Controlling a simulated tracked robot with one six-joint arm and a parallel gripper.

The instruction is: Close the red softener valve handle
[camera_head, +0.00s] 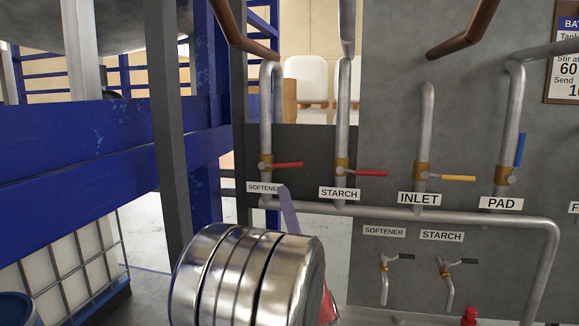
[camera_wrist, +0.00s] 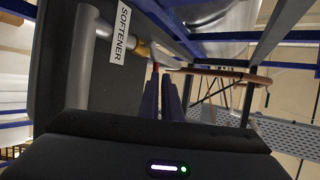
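The red softener valve handle (camera_head: 287,165) points right, roughly level, from a brass valve body (camera_head: 265,161) on a grey vertical pipe. The SOFTENER label (camera_head: 262,187) sits just below it, partly covered by my gripper. In the head view a purple finger of my gripper (camera_head: 286,195) reaches up to just below the handle. In the wrist view my gripper (camera_wrist: 161,84) has two fingers with a narrow gap between them. The red handle (camera_wrist: 155,66) shows just beyond the fingertips, near the left finger; I see no grip on it.
To the right are the STARCH red handle (camera_head: 371,174), the INLET yellow handle (camera_head: 459,178) and the upright PAD blue handle (camera_head: 520,150). A grey horizontal pipe (camera_head: 400,212) runs below the valves. Blue frame beams (camera_head: 90,150) and a dark post (camera_head: 168,120) stand on the left.

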